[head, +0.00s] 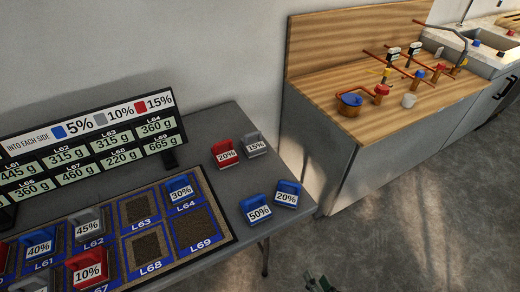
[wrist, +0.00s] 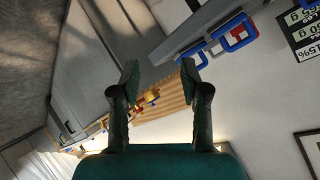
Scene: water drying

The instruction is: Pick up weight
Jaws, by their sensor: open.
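The weights are small handled blocks with percent labels. A red 20% weight (head: 225,153), a grey 15% weight (head: 256,145), a blue 50% weight (head: 256,208) and a blue 20% weight (head: 287,194) stand on the grey table right of the slot board. A blue 30% weight (head: 180,190), grey 45% weight (head: 88,226), blue 40% weight (head: 38,243) and red 10% weight (head: 86,268) stand on the board. My gripper (wrist: 160,70) is open and empty, apart from all weights. Its tip (head: 318,284) barely shows at the head view's bottom edge, over the floor.
The grey table (head: 222,118) carries a sign (head: 90,140) listing gram values. Slots L63, L68 and L69 (head: 195,228) are empty. A wooden counter (head: 330,82) with pipes, cups and a sink stands at the right. Floor between is clear.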

